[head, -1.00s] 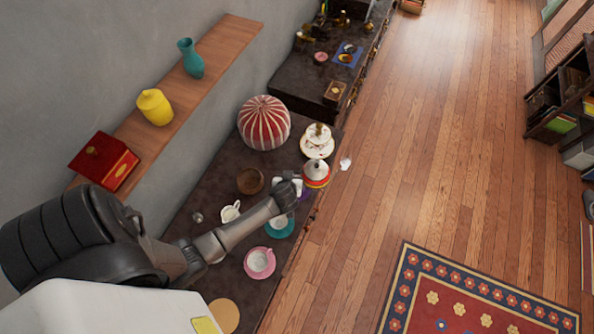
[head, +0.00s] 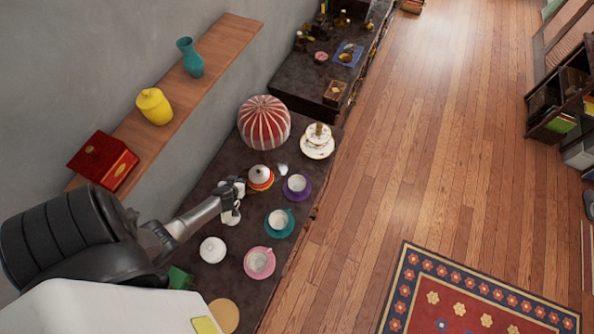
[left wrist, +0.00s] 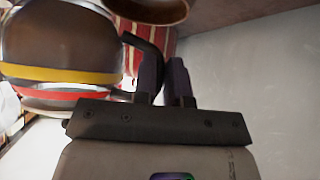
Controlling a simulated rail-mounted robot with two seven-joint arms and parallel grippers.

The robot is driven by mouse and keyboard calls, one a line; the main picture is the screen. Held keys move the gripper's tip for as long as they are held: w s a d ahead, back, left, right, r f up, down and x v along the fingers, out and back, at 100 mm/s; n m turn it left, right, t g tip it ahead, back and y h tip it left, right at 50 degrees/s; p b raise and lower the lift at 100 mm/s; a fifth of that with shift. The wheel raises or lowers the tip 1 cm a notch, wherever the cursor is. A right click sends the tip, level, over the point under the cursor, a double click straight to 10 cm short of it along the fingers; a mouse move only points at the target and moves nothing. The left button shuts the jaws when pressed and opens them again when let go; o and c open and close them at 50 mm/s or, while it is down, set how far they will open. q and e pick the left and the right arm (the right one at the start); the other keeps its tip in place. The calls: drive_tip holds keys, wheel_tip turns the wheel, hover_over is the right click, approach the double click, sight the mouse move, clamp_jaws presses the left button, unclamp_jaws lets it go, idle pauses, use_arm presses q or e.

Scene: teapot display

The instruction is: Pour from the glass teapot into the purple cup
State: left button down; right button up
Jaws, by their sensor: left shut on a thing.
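The teapot (head: 260,178), with a pale lid and yellow and red bands, is at the left of the purple cup (head: 297,183). The cup stands on a purple saucer and its inside looks white. The teapot's whitish spout shows on its right side, short of the cup. My left gripper (head: 238,187) is shut on the teapot's handle. In the left wrist view the teapot (left wrist: 60,45) fills the left side, and its dark handle runs to my fingers (left wrist: 166,80). The teapot looks about upright. My right gripper is not in view.
A striped dome (head: 264,122) and tiered plates (head: 317,142) stand beyond. A wooden shelf (head: 222,58) runs along the wall.

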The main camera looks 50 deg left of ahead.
sight(247, 177)
use_arm(q)
drive_tip(key=shift+s+a, duration=0.25)
drive_tip(key=shift+a, duration=0.05)
drive_tip(key=shift+w+d, duration=0.1)
drive_tip(key=shift+w+d+r+m+g+y+p, duration=0.2)
drive_tip(key=shift+w+d+r+m+g+y, duration=0.1)
drive_tip(key=shift+w+d+r+g+y, duration=0.25)
drive_tip(key=shift+w+d+r+m+g+y+p, duration=0.2)
drive_tip(key=shift+w+d+r+m+g+y, duration=0.1)
drive_tip(key=shift+w+g, duration=0.3)
drive_tip(key=shift+w+d+r+m+g+y, duration=0.2)
drive_tip(key=shift+w+d+r+g, duration=0.15)
drive_tip(key=shift+w, duration=0.2)
drive_tip(key=shift+w+d+r+m+g+y, duration=0.2)
drive_tip(key=shift+w+d+r, duration=0.1)
drive_tip(key=shift+w+r, duration=0.2)
idle(5.1)
